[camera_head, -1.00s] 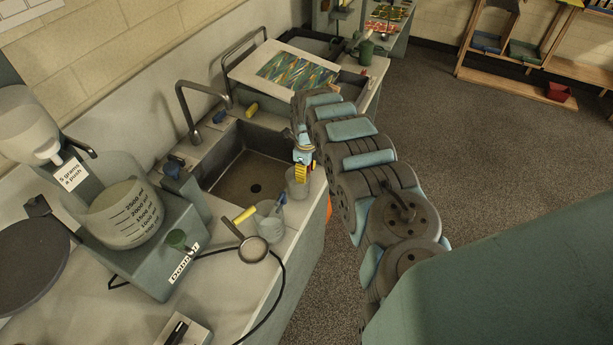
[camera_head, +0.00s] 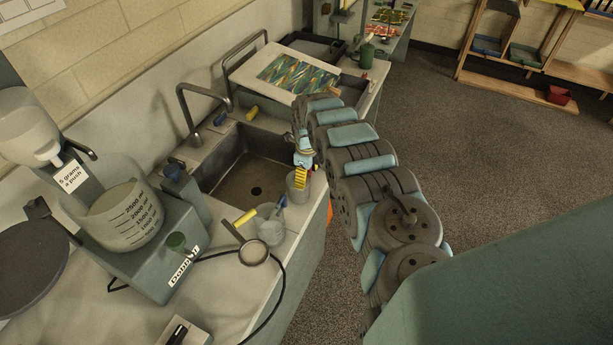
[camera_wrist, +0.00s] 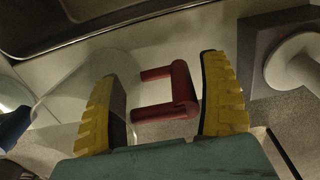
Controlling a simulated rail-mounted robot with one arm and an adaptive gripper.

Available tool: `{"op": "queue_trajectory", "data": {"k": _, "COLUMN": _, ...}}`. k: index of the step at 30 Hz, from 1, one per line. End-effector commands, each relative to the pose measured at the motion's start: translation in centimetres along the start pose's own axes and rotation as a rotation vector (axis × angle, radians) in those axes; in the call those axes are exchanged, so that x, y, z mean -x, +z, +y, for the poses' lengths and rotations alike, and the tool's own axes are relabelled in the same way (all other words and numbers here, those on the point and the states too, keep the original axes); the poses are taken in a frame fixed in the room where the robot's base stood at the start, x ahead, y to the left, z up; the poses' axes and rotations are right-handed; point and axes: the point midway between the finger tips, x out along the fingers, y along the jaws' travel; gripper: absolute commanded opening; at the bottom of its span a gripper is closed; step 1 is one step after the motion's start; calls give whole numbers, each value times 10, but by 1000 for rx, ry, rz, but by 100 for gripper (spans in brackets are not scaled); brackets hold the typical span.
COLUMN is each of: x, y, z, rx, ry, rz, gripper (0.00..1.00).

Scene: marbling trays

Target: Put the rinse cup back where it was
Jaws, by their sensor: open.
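A clear, greyish cup (camera_head: 296,190), which I take for the rinse cup, stands on the counter at the sink's near right corner. In the wrist view the clear cup body (camera_wrist: 112,68) lies left of centre, with a red handle (camera_wrist: 181,88) on its right side. My gripper (camera_head: 301,176) is at this cup in the head view, its yellow fingers pointing down. In the wrist view my gripper (camera_wrist: 165,108) is open, one finger on each side of the red handle. I cannot tell whether either finger touches it. The fingers partly hide the cup.
A second clear cup (camera_head: 270,231) with a blue-handled tool stands nearby, beside a round strainer-like tool (camera_head: 253,251). The sink basin (camera_head: 245,181) is behind, with a tall faucet (camera_head: 186,112). A dispenser (camera_head: 150,250) fills the left. The counter's front edge is close.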

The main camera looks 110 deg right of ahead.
Motion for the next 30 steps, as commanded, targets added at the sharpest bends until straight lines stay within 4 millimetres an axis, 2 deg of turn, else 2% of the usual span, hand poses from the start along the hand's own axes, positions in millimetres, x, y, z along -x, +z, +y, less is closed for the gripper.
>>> {"op": "queue_trajectory", "data": {"k": 17, "x": 43, "y": 0, "z": 0, "rx": 0, "ry": 0, "rz": 2, "gripper": 77}}
{"op": "queue_trajectory", "data": {"k": 30, "x": 94, "y": 2, "z": 0, "rx": 1, "ry": -1, "rz": -1, "gripper": 77}}
